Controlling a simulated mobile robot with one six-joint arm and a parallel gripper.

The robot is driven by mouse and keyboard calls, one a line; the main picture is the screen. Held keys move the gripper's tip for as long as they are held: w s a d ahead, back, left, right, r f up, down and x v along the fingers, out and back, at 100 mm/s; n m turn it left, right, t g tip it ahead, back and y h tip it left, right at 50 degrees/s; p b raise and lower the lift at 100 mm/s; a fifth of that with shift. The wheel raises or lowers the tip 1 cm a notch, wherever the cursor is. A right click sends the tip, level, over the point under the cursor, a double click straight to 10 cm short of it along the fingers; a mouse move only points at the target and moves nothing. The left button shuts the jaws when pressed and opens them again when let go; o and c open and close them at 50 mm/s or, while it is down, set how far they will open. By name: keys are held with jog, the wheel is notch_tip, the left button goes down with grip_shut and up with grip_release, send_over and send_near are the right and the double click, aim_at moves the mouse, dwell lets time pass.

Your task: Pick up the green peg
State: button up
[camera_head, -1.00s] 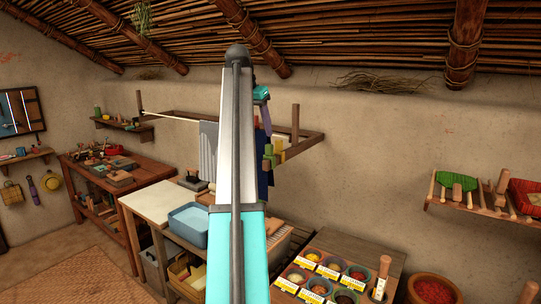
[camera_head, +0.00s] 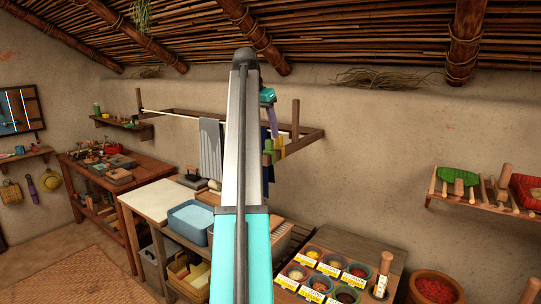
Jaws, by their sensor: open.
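A small green peg (camera_head: 268,146) shows on the near wooden rail of the wall drying rack (camera_head: 300,146), just right of my raised arm. My gripper (camera_head: 271,104) is small in the picture, past the right edge of my arm and above the green peg, apart from it in the picture. It is open, and I see nothing held in it. My arm hides the middle of the rack and whatever hangs there. How far the gripper is from the peg in depth I cannot tell.
A grey striped cloth (camera_head: 210,138), a dark blue cloth (camera_head: 271,172) and a yellow piece (camera_head: 279,145) hang at the rack. Below stand a table with a blue basin (camera_head: 189,222) and a stand with several spice bowls (camera_head: 328,270). A wall shelf (camera_head: 480,204) is at right.

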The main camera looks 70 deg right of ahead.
aim_at(270, 148)
jog(key=shift+b+x, duration=0.75)
jog(key=shift+x, duration=1.25)
jog(key=shift+p+x, duration=1)
jog(key=shift+x, duration=1.55)
jog(key=shift+a+f, duration=0.1)
jog(key=shift+a, duration=0.15)
jog(key=c, duration=1.1)
notch_tip(270, 148, up, 6)
jog(key=shift+d+f, duration=0.1)
jog(key=shift+f, duration=0.05)
notch_tip(270, 148, up, 4)
jog(key=p, duration=0.5)
